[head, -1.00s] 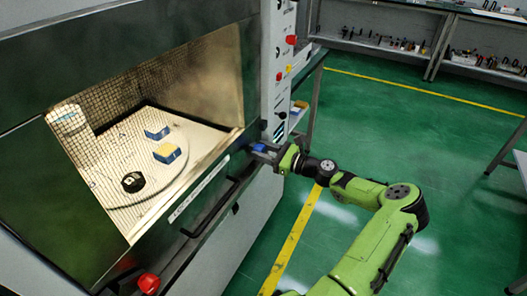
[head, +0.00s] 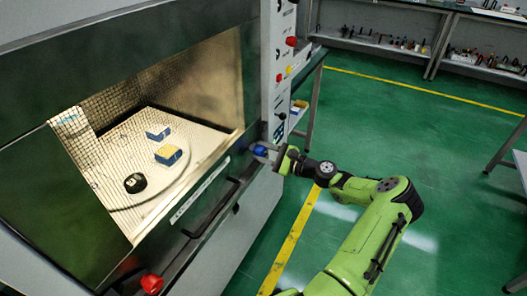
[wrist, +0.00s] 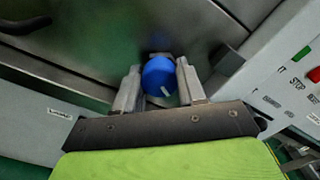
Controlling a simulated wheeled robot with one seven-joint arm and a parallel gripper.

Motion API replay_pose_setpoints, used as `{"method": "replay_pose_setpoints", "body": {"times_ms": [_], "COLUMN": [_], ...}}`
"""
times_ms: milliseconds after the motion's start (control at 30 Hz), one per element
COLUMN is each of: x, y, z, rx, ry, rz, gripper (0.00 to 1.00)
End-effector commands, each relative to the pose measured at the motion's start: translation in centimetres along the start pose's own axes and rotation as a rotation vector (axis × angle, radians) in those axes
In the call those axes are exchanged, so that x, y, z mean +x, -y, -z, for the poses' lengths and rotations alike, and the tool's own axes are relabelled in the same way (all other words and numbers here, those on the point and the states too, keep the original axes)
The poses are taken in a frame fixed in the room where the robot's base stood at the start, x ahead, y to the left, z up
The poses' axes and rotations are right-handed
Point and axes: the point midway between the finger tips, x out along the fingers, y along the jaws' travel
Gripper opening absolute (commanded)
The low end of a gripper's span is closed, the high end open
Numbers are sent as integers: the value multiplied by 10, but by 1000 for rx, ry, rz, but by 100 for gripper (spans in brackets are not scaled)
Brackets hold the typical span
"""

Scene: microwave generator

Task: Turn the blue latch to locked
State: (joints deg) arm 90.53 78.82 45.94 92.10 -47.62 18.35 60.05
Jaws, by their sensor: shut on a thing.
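The blue latch (head: 260,150) is a round knob at the right end of the dark door's lower edge. In the wrist view the blue latch (wrist: 158,74) sits between the two grey fingers, with a short white mark near its lower right rim. My gripper (head: 268,154) is shut on the latch, one finger on each side. In the wrist view my gripper (wrist: 160,80) reaches up to the door from below. The latch's base is mostly hidden behind the knob.
The microwave door (head: 215,170) has a mesh window showing blue-and-yellow boxes and a black round object inside. A dark door handle (head: 215,210) runs left of the latch. A control panel (head: 281,75) with red buttons stands right. Green floor is open at right.

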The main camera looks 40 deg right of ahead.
Motion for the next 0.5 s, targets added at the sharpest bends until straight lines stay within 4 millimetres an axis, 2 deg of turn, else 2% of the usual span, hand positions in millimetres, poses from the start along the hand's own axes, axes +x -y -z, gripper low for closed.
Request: {"method": "replay_pose_setpoints", "body": {"times_ms": [500], "x": [0], "y": [-2], "z": [2], "rx": [-489], "ry": [-1], "rz": [-3], "gripper": [10]}}
